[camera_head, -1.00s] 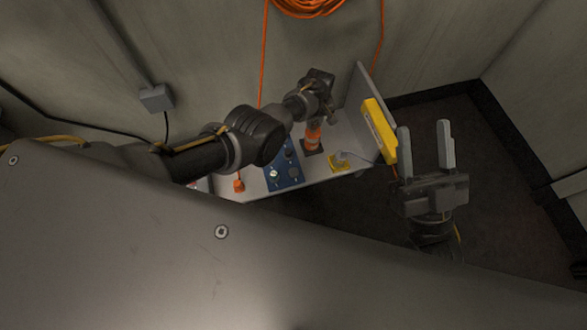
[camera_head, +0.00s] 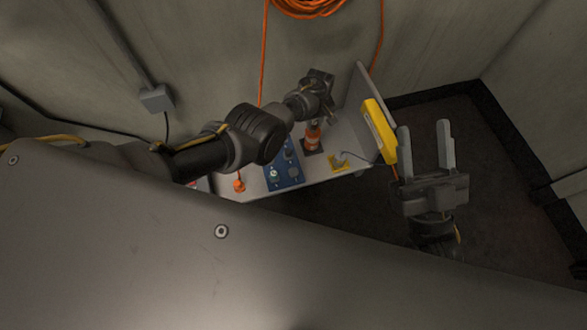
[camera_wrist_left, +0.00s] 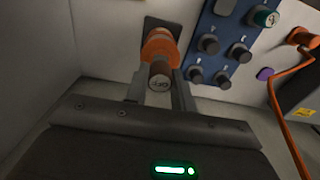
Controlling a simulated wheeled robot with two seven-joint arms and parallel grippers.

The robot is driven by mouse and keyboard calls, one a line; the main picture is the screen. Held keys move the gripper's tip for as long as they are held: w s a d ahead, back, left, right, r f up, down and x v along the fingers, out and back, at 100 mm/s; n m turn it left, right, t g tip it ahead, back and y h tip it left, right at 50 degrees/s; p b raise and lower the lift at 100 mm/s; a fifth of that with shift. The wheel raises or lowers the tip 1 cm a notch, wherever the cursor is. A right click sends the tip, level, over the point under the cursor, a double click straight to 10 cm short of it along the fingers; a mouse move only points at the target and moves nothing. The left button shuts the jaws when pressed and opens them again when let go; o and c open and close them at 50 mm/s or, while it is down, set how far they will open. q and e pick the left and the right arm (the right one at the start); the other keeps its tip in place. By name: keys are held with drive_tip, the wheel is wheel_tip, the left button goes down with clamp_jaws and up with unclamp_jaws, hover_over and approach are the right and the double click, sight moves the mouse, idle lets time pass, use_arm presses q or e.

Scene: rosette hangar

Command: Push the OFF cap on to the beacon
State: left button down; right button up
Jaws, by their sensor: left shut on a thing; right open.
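The orange beacon (camera_head: 312,140) stands on a dark base plate on the grey bench. It also shows in the left wrist view (camera_wrist_left: 160,44). The dark brownish OFF cap (camera_wrist_left: 160,82), with its lettered end towards the camera, sits between the fingers of my left gripper (camera_wrist_left: 158,92), which is shut on it. The cap is in line with the beacon and overlaps its near end; I cannot tell how far it is on. In the head view my left gripper (camera_head: 317,112) is just above the beacon. My right gripper (camera_head: 424,132) is open and empty, right of the bench.
A blue panel (camera_head: 285,180) with several knobs lies left of the beacon. A yellow box (camera_head: 379,131) is on the bench's upright right side. A small yellow plate (camera_head: 339,161) is near the front edge. An orange plug (camera_head: 239,185) is at the left.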

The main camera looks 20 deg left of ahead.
sight(314, 122)
use_arm(q)
drive_tip(key=shift+f, duration=0.2)
drive_tip(key=shift+f+b, duration=0.7)
drive_tip(key=shift+b, duration=0.1)
idle(0.4)
drive_tip(key=c, duration=1.1)
unclamp_jaws()
wheel_tip(314, 122, up, 10)
drive_tip(key=p, duration=0.7)
drive_tip(key=shift+f, duration=0.15)
drive_tip(key=shift+r+p, duration=0.35)
drive_tip(key=shift+r, duration=0.2)
